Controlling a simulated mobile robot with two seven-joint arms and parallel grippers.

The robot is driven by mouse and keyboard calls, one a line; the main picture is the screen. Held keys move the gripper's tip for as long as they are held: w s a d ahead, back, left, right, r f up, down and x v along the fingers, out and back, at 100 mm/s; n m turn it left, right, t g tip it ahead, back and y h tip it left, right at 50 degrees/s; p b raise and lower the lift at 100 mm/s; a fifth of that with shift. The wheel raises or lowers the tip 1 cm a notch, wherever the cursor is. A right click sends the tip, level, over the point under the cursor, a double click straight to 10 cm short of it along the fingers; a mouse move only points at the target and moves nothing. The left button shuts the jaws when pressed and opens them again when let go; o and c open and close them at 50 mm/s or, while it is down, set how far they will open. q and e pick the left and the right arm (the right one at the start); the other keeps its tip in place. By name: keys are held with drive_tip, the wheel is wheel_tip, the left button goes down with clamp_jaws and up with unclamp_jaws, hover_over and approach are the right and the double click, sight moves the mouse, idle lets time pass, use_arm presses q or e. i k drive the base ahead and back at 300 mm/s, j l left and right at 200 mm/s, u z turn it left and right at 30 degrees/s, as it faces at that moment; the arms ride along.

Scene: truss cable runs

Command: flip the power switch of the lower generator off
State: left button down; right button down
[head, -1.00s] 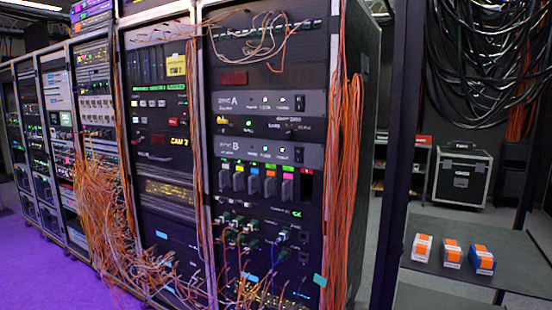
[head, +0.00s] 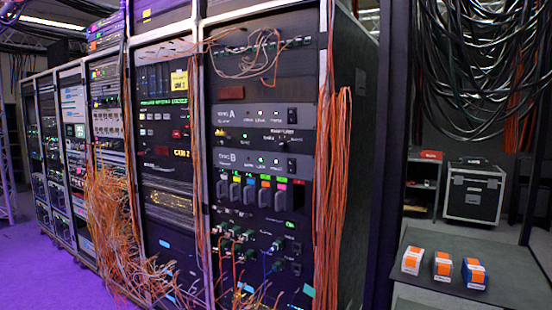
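The lower generator, a grey panel that seems to read SYNC B (head: 240,159), sits in the right-hand rack in the head view. Its dark rocker switch (head: 291,166) is at the panel's right end; its position is too small to tell. A small green light (head: 262,163) shows left of the switch. The upper generator, a like panel marked A (head: 240,117), sits above it with its own dark switch (head: 291,117). A black panel lies between the two. Neither of my grippers is in view.
Orange cables (head: 333,190) hang down the rack's right edge, close to the switches. A row of coloured connectors (head: 250,191) lies just below the lower generator. A grey table (head: 490,250) with three small boxes (head: 442,266) stands at right. Purple floor (head: 50,270) is open at left.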

sight(291, 163)
drive_tip(key=l+u, duration=0.2)
drive_tip(key=l, duration=0.55)
drive_tip(key=l+u, duration=0.25)
drive_tip(key=l, duration=0.45)
drive_tip(key=k, duration=0.05)
